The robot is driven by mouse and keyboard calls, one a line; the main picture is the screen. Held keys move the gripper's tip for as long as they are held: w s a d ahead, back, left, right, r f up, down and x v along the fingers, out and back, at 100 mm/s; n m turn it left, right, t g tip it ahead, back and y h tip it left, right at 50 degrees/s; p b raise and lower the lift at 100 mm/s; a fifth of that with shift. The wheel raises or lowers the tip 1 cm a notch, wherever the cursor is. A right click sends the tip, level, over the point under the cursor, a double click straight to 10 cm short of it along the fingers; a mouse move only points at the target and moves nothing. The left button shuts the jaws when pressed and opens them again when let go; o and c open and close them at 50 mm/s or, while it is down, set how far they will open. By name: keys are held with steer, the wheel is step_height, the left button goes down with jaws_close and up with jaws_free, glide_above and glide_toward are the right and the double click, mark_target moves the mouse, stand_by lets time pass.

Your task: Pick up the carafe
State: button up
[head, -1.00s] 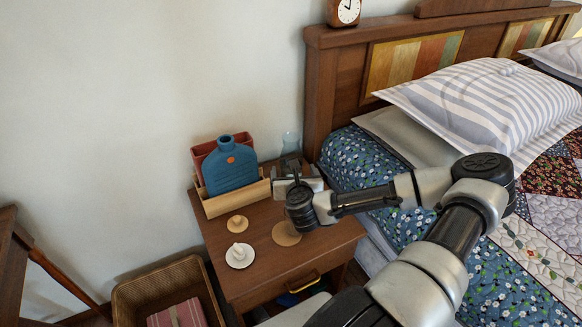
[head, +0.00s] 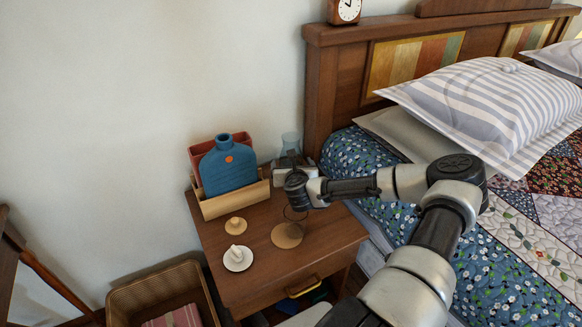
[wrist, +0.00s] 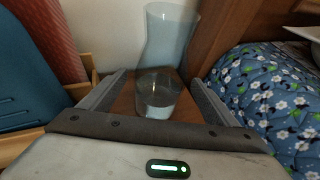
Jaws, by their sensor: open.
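The carafe is a clear glass vessel (head: 291,142) at the back right of the wooden nightstand (head: 262,270), close to the headboard. In the wrist view the carafe (wrist: 168,50) stands upright straight ahead, with a flared upper part and what looks like water low down. My gripper (wrist: 157,82) is open, with one finger to each side of the carafe's lower part in the picture; I cannot tell whether either touches it. In the head view my gripper (head: 293,168) hides the carafe's lower part.
A blue bottle-shaped vessel (head: 229,166) stands in a wooden holder (head: 232,203) left of my gripper. A round coaster (head: 287,236), a small tan disc (head: 236,226) and a white saucer (head: 238,259) lie in front. The bed (head: 410,215) is close on the right.

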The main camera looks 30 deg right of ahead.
steer(key=shift+c, duration=0.2)
steer(key=c, duration=1.4)
steer(key=shift+r, duration=0.1)
steer(key=c, duration=0.3)
steer(key=shift+r, duration=0.15)
